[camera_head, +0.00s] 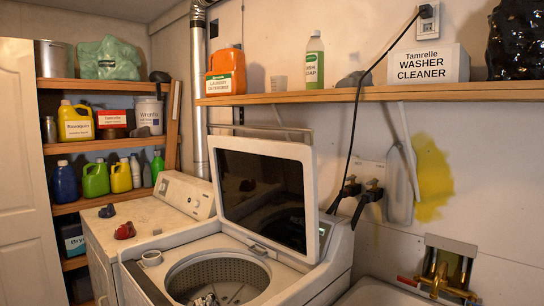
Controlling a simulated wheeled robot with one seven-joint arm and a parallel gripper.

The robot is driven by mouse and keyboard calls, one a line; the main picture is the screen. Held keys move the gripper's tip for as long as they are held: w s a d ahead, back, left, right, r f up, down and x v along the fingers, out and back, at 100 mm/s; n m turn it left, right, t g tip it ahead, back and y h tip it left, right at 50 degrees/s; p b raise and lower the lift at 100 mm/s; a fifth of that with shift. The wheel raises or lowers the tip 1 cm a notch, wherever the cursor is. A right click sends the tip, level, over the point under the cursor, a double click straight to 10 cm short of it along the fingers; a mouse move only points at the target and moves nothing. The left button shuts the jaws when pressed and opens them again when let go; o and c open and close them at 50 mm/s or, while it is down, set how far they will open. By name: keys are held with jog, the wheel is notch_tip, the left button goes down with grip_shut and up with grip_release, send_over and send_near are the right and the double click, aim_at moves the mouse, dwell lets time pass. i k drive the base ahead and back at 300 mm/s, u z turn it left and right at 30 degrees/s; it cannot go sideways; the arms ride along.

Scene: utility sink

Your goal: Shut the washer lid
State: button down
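The washer (292,284) stands at the lower middle with its top opening uncovered. Its lid (309,164), a white frame around a dark glossy panel, is raised and leans back at the rear of the opening. The metal drum (190,278) shows below it. A small metallic shape (207,299) shows in the drum at the bottom edge of the picture; I cannot tell what it is. I do not make out my gripper in this view.
A wooden shelf (400,93) with bottles and boxes runs above the lid. A black cord (353,120) hangs right of it. A sink (380,293) lies at the right. Another white machine (150,213) at left bears small dark and red objects.

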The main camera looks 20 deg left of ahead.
aim_at(266, 190)
jog(key=u, duration=0.75)
jog(key=i, duration=0.45)
